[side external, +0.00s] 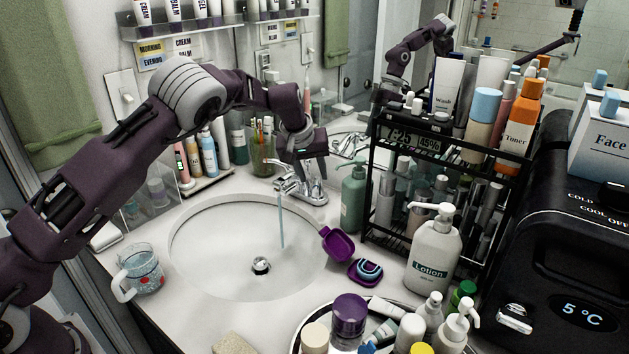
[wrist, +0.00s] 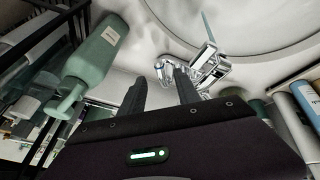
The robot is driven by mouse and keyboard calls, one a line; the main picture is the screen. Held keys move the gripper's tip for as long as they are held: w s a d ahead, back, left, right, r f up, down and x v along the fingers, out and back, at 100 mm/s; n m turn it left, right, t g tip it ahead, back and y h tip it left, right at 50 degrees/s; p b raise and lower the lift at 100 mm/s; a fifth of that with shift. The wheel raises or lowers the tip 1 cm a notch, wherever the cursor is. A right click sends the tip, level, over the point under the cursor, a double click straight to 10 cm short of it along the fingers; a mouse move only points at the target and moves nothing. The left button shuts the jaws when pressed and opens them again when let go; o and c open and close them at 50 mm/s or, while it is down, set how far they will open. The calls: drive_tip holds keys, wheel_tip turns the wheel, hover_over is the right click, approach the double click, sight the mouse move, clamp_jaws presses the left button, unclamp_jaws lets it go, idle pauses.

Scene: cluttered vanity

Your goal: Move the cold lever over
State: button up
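The chrome tap (side external: 303,188) stands at the back rim of the sink, and a stream of water (side external: 282,222) falls from its spout. My gripper (side external: 303,165) is just above the tap's base, pointing down, and partly hides its handles. In the wrist view my gripper (wrist: 161,72) is open, with two dark fingers apart. The tap (wrist: 207,68) shows beyond and beside the right finger, and a small chrome lever end (wrist: 164,70) shows near the gap between the fingers. I see no cold marking, and I cannot tell whether a finger touches the lever.
A green pump bottle (side external: 353,197) stands close to the right of the tap; it also shows in the wrist view (wrist: 95,55). A black rack (side external: 372,228) full of bottles is beyond it. A brush cup (side external: 262,158) stands left of the gripper. The sink bowl (side external: 215,250) is open in front.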

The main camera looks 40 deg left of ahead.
sight(316, 183)
drive_tip(key=x, duration=0.3)
drive_tip(key=shift+f, duration=0.25)
drive_tip(key=shift+c, duration=0.5)
clamp_jaws()
idle(0.7)
